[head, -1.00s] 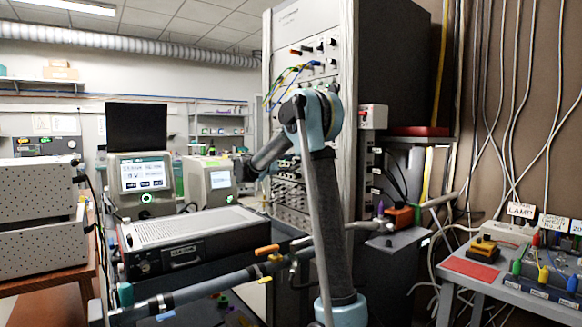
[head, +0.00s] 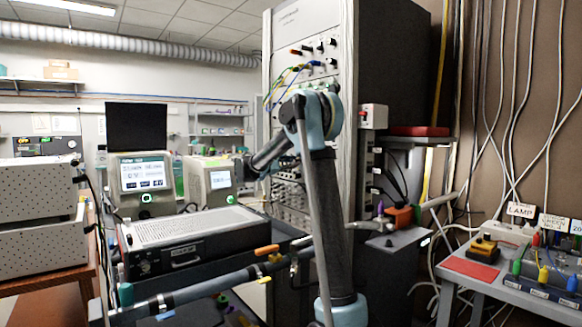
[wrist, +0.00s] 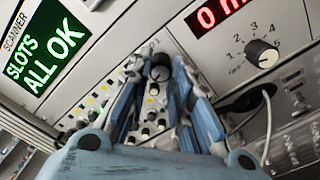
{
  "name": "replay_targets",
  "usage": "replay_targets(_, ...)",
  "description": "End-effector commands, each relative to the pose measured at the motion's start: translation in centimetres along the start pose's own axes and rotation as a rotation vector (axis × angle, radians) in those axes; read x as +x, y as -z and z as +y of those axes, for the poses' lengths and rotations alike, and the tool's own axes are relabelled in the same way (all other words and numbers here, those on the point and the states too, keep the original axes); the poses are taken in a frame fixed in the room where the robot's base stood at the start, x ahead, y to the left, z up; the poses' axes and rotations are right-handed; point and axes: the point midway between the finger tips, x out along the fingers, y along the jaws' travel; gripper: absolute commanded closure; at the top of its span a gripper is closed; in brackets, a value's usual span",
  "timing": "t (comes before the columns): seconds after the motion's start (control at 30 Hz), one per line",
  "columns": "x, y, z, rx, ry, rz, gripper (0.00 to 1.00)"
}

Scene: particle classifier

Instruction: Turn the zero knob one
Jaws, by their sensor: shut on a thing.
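In the wrist view a round black knob (wrist: 160,66) with a pale top stands on a light instrument panel. I take it for the zero knob, but its label is largely hidden and I cannot read it. My gripper (wrist: 162,84) reaches up to it with one blue-grey finger on each side, shut on the knob. The fingers hide the panel just below and beside it. In the head view my arm reaches left from the rack, and the fingertips and knob cannot be made out there.
In the wrist view a green "ALL OK" screen (wrist: 45,48) is at upper left. A red display (wrist: 218,12) and a numbered selector knob (wrist: 262,53) are to the right. A cable (wrist: 266,118) runs below them. Several small knobs lie left of my fingers.

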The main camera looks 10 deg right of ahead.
Motion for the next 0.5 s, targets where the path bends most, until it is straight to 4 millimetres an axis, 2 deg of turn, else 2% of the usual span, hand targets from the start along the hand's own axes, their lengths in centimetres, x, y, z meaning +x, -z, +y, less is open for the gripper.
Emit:
replay_targets(0.07,-0.01,0.01,-0.08,0.001,0.002,0.0,1.0)
replay_targets(0.1,-0.01,0.01,-0.08,0.001,0.002,0.0,0.73)
replay_targets(0.17,-0.01,0.01,-0.08,0.001,0.001,0.0,0.59)
replay_targets(0.5,-0.07,0.01,-0.04,0.001,0.001,0.0,0.59)
